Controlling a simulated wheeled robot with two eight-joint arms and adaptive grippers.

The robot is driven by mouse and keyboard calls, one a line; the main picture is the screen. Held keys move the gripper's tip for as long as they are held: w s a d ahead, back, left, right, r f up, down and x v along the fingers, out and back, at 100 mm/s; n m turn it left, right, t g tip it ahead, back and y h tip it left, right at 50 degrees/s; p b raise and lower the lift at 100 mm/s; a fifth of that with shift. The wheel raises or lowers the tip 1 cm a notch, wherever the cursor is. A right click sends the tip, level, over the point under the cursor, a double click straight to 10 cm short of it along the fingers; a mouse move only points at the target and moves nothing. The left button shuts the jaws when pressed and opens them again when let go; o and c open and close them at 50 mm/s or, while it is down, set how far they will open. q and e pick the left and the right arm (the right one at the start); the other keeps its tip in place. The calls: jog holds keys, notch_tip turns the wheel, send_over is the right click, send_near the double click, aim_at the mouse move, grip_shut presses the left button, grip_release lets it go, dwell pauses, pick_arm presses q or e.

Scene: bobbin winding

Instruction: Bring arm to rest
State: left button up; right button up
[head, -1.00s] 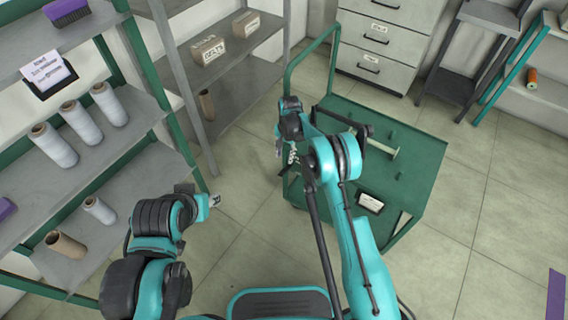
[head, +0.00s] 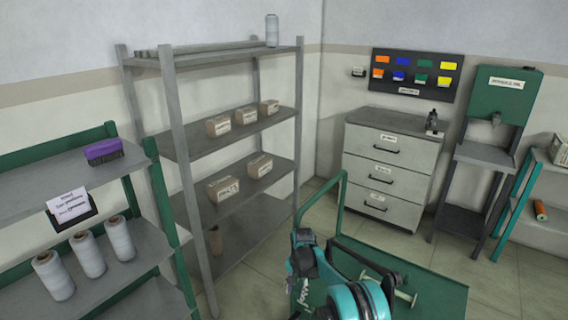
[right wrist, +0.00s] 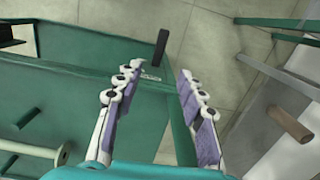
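My right arm rises from the bottom of the head view, over the green cart (head: 440,292). My right gripper (head: 303,290) hangs at the cart's left side, small and partly cut off at the bottom. In the right wrist view the gripper (right wrist: 153,105) has its two purple-padded fingers spread, with nothing between them. The cart's green surface (right wrist: 60,82) lies to the left and below the fingers there. My left arm and gripper are out of view.
A pale spool (head: 403,298) is on the cart. A grey shelf with boxes (head: 219,126) stands left of centre. White cones (head: 88,254) and a purple brush (head: 103,151) are on the green-framed rack at left. Grey drawers (head: 385,170) stand behind the cart. Some floor is open at right.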

jog(key=s+d+r+n+t, duration=0.1)
jog(key=s+d+r, duration=0.25)
jog(key=r, duration=0.45)
jog(key=s+d+r+n+t, duration=0.1)
jog(key=s+d+r+t, duration=0.1)
jog(key=s+r, duration=0.45)
jog(key=s+d+r+n+t, duration=0.1)
jog(key=s+d+r, duration=0.15)
jog(key=r, duration=0.65)
jog(key=s+d+n+t, duration=0.2)
jog(key=s, duration=0.9)
jog(key=s+d+n+t, duration=0.1)
jog(key=s+d, duration=0.2)
jog(key=s, duration=0.8)
jog(key=shift+s+n+t+h, duration=0.25)
jog(key=shift+n+t+h, duration=0.15)
